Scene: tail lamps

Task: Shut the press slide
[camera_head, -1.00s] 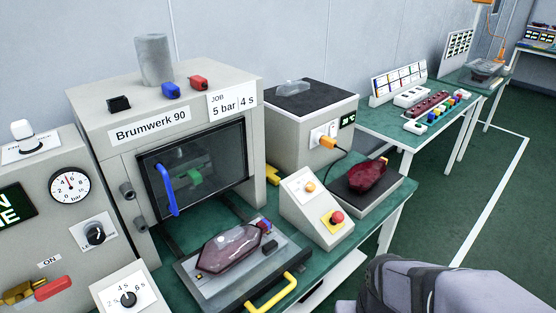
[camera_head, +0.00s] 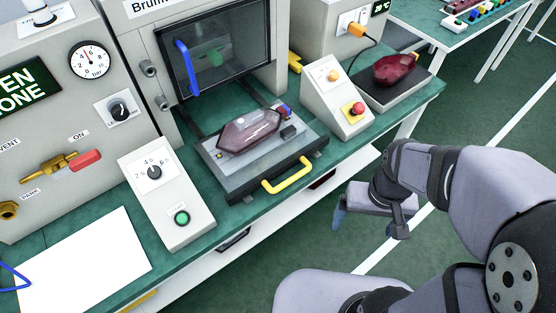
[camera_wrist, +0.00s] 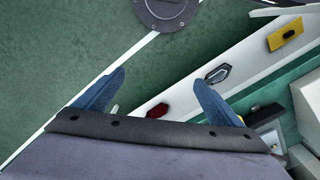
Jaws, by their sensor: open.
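The press slide (camera_head: 236,184) is a grey plate pulled out in front of the press (camera_head: 215,50), with a yellow handle (camera_head: 287,175) on its front edge. A dark red tail lamp (camera_head: 250,131) under a clear cover lies on it. The press has a window door with a blue handle (camera_head: 187,68). My gripper (camera_head: 368,220) hangs over the floor, right of and in front of the slide, apart from it. In the wrist view its blue fingers (camera_wrist: 160,92) are spread and empty. A corner of what may be the slide shows at the lower right there.
A sloped box with a red button (camera_head: 340,95) stands right of the slide. A box with a green button (camera_head: 168,190) stands left. Another red lamp (camera_head: 394,68) lies on a dark pad. Lamp pieces lie on the shelf below (camera_wrist: 188,97). The floor before the bench is clear.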

